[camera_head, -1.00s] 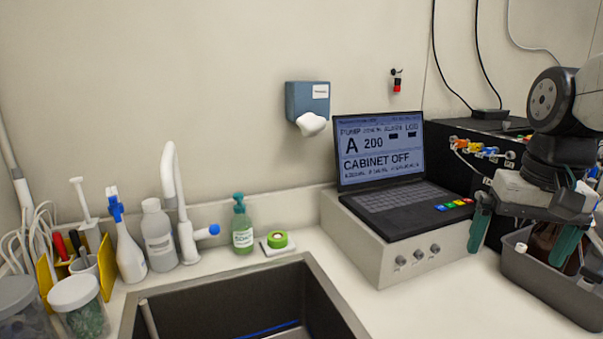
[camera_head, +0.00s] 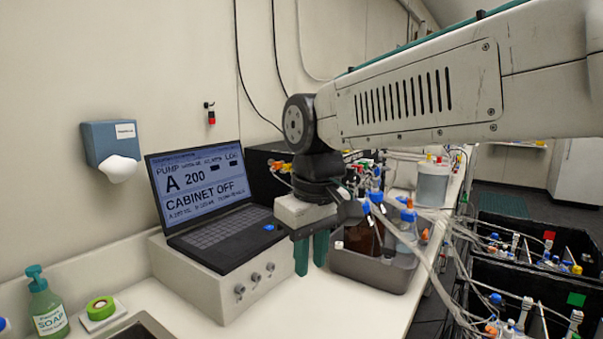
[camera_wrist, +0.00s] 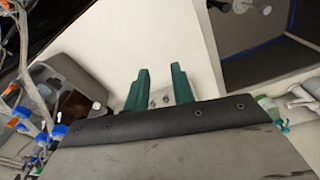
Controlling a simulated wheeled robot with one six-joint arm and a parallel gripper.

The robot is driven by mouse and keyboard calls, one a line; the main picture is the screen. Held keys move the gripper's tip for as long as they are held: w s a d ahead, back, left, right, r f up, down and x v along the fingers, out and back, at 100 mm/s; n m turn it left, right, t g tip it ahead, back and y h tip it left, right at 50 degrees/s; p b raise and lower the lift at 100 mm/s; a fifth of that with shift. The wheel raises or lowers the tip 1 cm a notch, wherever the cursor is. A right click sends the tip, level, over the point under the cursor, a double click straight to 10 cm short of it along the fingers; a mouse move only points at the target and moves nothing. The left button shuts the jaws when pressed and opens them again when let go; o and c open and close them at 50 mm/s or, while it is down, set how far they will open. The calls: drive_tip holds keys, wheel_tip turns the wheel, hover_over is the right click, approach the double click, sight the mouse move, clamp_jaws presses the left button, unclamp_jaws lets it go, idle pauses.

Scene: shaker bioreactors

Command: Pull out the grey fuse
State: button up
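My gripper (camera_head: 311,253) has two teal fingers and hangs pointing down over the counter, between the laptop box and the grey tray. In the wrist view my gripper (camera_wrist: 160,85) shows a clear gap between its fingers, with nothing held. No part is clearly recognizable as the grey fuse. The light box (camera_head: 210,292) under the laptop has three small grey round knobs on its front; one is the middle knob (camera_head: 256,277). My fingers are to the right of these knobs and apart from them. Small round grey parts also show between the fingers in the wrist view (camera_wrist: 160,100).
A laptop (camera_head: 205,200) reading "CABINET OFF" stands on the box. The grey tray (camera_head: 372,271) with bottles and tubing stands close right of my gripper. Counter in front of the box is clear.

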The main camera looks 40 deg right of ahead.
drive_tip(key=w+d+r+n, duration=0.1)
drive_tip(key=w+d+r, duration=0.25)
drive_tip(key=w, duration=0.45)
drive_tip(key=w+d+r, duration=0.2)
drive_tip(key=w+d, duration=0.3)
drive_tip(key=w, duration=0.3)
drive_tip(key=w+d, duration=0.4)
drive_tip(key=w+d+f+n, duration=0.1)
drive_tip(key=w+d, duration=0.4)
drive_tip(key=w+d+n+g, duration=0.1)
drive_tip(key=w+d, duration=0.3)
drive_tip(key=w, duration=0.1)
drive_tip(key=shift+d+f, duration=0.15)
drive_tip(key=shift+d, duration=0.25)
drive_tip(key=shift+w+d+f, duration=0.15)
drive_tip(key=shift+d, duration=0.05)
drive_tip(key=shift+f, duration=3.85)
clamp_jaws()
